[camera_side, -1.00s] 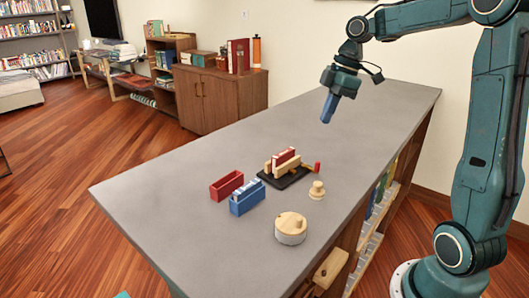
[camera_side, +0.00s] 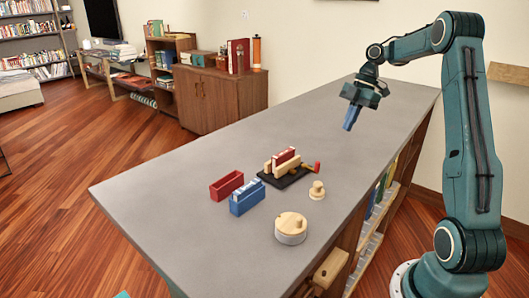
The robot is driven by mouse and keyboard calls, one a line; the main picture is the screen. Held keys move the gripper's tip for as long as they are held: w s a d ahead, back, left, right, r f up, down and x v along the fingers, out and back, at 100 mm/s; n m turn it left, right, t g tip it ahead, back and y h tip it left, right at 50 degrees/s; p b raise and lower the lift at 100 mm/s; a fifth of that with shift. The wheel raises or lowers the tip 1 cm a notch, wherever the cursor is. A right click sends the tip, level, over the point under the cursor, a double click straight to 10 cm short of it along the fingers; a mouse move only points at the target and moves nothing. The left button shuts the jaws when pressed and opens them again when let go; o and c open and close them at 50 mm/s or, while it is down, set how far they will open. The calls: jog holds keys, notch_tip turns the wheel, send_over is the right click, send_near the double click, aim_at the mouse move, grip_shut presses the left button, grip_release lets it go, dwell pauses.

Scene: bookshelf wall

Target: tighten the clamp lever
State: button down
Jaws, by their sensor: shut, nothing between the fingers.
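The clamp stands on the grey table, with a dark base (camera_side: 288,179) and wooden jaws (camera_side: 272,166) around a red block (camera_side: 284,156). Its lever shows a red end (camera_side: 317,167) at the right side of the base. My gripper (camera_side: 350,126) is above the table, behind and to the right of the clamp, well apart from it. Its blue fingers are shut and empty, pointing down with a slight tilt.
A red open box (camera_side: 227,185) and a blue box (camera_side: 248,198) with light items inside stand left of the clamp. A wooden knob (camera_side: 317,190) and a round wooden-lidded container (camera_side: 291,228) stand in front. The table's far part (camera_side: 300,110) is clear.

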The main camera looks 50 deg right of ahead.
jog(key=shift+a+f, duration=0.1)
jog(key=shift+f, duration=0.05)
jog(key=x, duration=0.9)
jog(key=shift+a+f, duration=0.1)
jog(key=shift+f, duration=0.25)
jog(key=shift+w+a, duration=0.25)
jog(key=shift+a, duration=0.25)
jog(key=shift+w+a, duration=0.2)
jog(key=shift+a, duration=0.3)
jog(key=shift+w+a, duration=0.3)
jog(key=shift+a, duration=0.6)
